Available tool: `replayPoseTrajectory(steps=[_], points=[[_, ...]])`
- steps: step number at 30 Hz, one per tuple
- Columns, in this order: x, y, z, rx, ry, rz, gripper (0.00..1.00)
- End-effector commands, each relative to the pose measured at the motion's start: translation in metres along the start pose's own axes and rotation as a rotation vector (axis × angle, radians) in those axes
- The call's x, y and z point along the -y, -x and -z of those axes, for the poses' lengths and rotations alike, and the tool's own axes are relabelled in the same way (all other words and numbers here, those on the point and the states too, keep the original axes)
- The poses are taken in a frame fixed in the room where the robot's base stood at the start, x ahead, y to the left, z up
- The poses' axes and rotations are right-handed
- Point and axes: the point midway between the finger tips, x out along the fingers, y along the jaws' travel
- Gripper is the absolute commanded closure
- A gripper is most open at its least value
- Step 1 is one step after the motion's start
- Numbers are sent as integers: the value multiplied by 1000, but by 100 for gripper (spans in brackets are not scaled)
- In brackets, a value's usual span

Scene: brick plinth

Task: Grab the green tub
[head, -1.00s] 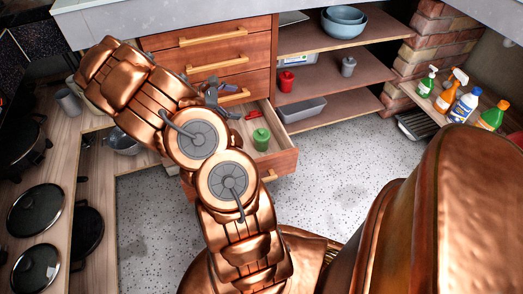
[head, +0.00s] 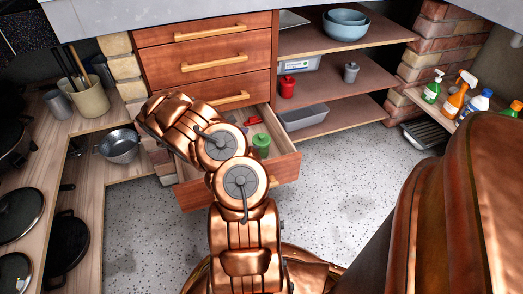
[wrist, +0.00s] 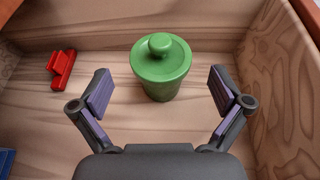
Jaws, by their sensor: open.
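The green tub (wrist: 161,70) has a round lid with a knob and stands upright in the open wooden drawer (head: 284,165). It also shows in the head view (head: 261,144), just right of my arm. In the wrist view my gripper (wrist: 161,92) is open, with one purple-padded finger on each side of the tub. Neither finger appears to touch the tub. In the head view my gripper is hidden behind my arm.
A red object (wrist: 61,68) lies in the drawer left of the tub, and a blue item (wrist: 6,162) shows at the lower left. The drawer's side wall (wrist: 300,60) is to the right. Shelves (head: 330,80) with containers stand right of the drawers. Spray bottles (head: 457,95) are farther right.

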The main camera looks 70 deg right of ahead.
Motion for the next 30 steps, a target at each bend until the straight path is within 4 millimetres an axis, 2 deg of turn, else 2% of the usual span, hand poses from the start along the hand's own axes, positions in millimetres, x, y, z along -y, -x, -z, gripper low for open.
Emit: replayPoseTrajectory(steps=[12,22,23,30], points=[[1,-47,2,3,-1,2,0],[1,-51,1,1,0,0,0],[1,-51,1,1,0,0,1],[1,-51,1,1,0,1,26]])
